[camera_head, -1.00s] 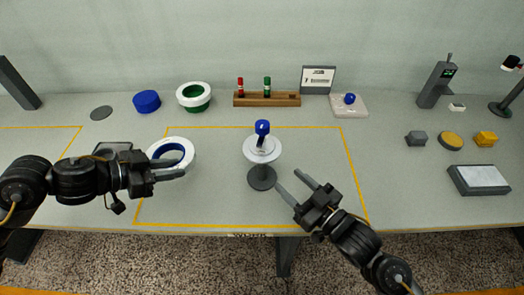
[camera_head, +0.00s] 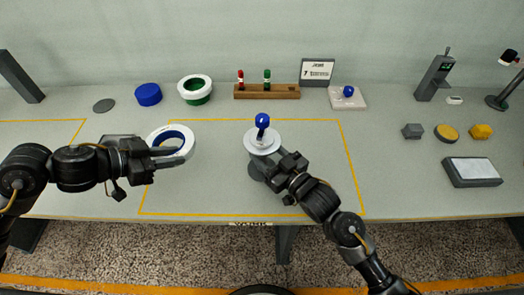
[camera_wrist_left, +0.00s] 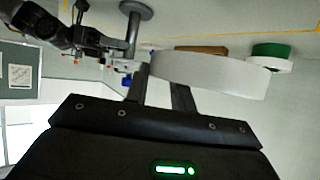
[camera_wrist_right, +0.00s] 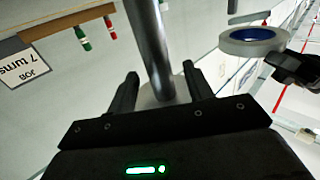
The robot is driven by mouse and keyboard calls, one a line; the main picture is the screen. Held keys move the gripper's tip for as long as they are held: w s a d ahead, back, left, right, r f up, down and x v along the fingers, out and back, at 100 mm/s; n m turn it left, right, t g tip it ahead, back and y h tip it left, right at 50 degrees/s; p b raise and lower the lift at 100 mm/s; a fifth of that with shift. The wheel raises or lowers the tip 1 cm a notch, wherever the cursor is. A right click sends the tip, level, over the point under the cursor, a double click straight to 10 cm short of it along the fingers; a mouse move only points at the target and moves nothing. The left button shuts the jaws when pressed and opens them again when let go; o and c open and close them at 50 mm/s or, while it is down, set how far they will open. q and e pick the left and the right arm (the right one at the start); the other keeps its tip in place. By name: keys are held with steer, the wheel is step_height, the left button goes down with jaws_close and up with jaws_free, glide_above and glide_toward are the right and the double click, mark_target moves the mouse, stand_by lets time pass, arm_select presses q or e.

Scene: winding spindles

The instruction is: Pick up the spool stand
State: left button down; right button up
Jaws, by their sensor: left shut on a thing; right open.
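The spool stand (camera_head: 262,143) has a dark base, a grey post, a white disc and a blue knob on top. It stands upright inside the yellow outline in the head view. My right gripper (camera_head: 272,165) is open at the stand, just below the disc. In the right wrist view the post (camera_wrist_right: 150,45) runs between its two spread fingers. My left gripper (camera_head: 165,156) is shut on a white ring with a blue inside (camera_head: 188,149), left of the stand. The white ring also shows in the left wrist view (camera_wrist_left: 210,76).
A wooden rack (camera_head: 267,92) with red and green spindles stands at the back beside a job sign (camera_head: 317,70) reading 7 turns. A blue disc (camera_head: 148,94) and a white-green ring (camera_head: 195,90) lie back left. Small blocks and a grey tray (camera_head: 472,172) lie right.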

arm_select(q)
steer(key=shift+r, duration=0.25)
arm_select(e)
steer(key=shift+x, duration=1.15)
steer(key=shift+s, duration=0.1)
jaws_close()
steer(key=shift+r, duration=0.1)
